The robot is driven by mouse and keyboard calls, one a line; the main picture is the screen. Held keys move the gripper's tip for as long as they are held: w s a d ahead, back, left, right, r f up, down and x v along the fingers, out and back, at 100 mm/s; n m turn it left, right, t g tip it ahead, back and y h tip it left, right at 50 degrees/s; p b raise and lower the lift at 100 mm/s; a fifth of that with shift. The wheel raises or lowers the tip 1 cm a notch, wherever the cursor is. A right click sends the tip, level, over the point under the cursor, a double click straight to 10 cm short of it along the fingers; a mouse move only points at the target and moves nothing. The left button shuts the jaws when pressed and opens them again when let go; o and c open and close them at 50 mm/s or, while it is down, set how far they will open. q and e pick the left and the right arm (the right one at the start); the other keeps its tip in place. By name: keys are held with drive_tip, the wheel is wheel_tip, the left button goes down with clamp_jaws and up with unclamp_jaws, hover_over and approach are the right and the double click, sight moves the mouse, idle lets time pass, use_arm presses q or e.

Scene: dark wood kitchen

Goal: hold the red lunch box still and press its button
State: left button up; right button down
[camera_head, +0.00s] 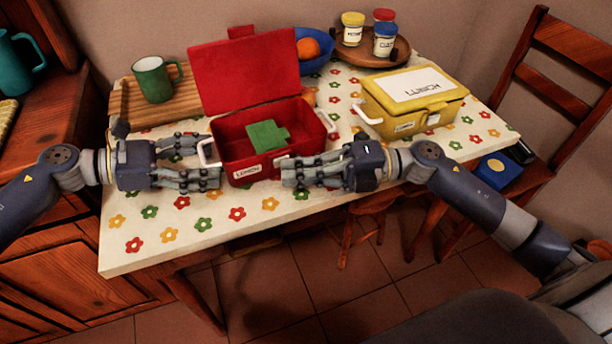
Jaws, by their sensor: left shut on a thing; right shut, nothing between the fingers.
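The red lunch box (233,146) stands on the flowered table with its lid (244,72) raised open. A green item (268,135) lies inside it. A label reading LUNCH is on its front. My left gripper (212,163) is at the box's left side, shut on its white handle (206,150). My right gripper (285,171) is shut and empty, its fingertips at the right part of the box's front face beside the label. The button is not visible; the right fingers cover that part of the front.
A closed yellow lunch box (440,112) stands to the right. Behind are a green mug (154,80) on a wooden board (127,112), a blue bowl (323,62) with an orange, and a round tray (349,57) with jars. The table front (165,235) is clear.

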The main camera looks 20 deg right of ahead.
use_arm(q)
drive_tip(key=shift+s+d, duration=0.15)
drive_tip(key=shift+s, duration=0.05)
use_arm(e)
drive_tip(key=shift+s, duration=0.45)
use_arm(q)
drive_tip(key=shift+w, duration=0.15)
use_arm(e)
drive_tip(key=s+d, duration=0.5)
drive_tip(key=d, duration=0.4)
drive_tip(key=shift+s+d, duration=0.3)
drive_tip(key=shift+s, duration=0.1)
use_arm(q)
drive_tip(key=o, duration=0.9)
drive_tip(key=v, duration=1.2)
use_arm(e)
drive_tip(key=shift+s+f, duration=0.1)
